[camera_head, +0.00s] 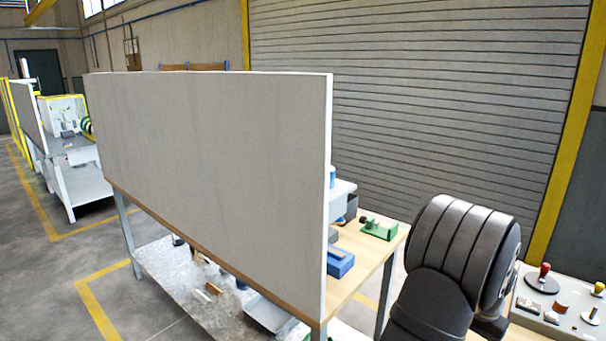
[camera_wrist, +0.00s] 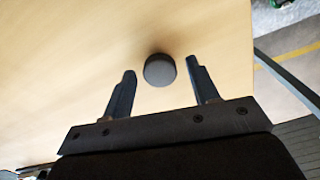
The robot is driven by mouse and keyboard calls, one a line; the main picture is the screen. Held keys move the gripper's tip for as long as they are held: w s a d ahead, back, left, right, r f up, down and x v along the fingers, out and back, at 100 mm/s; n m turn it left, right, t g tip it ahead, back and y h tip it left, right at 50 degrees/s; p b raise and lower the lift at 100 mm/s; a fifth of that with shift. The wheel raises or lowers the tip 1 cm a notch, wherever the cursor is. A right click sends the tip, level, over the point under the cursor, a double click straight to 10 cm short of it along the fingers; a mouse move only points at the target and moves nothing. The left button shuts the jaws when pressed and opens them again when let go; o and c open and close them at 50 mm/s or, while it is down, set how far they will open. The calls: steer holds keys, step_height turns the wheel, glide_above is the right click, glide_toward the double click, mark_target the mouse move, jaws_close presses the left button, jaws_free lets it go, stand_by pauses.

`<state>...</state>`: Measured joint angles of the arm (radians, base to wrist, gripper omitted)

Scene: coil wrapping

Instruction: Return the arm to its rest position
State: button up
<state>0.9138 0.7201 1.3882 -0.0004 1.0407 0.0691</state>
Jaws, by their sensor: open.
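My gripper (camera_wrist: 160,82) shows in the wrist view with its two dark fingers spread apart. A dark grey round object (camera_wrist: 159,70) appears between and slightly beyond the fingertips, over a light wooden tabletop (camera_wrist: 90,60). A gap shows between it and each finger; whether it stands on the table I cannot tell. In the head view, my dark arm is at the lower right, and my gripper is not visible there. No coil can be made out in either view.
A large grey panel (camera_head: 210,180) stands along a workbench (camera_head: 375,245) and hides much of it. A blue item (camera_head: 340,262) and a green item (camera_head: 379,229) lie on the bench. A control box (camera_head: 560,310) with knobs is at the lower right. The wooden surface left of my fingers is clear.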

steer(key=shift+r, duration=1.9)
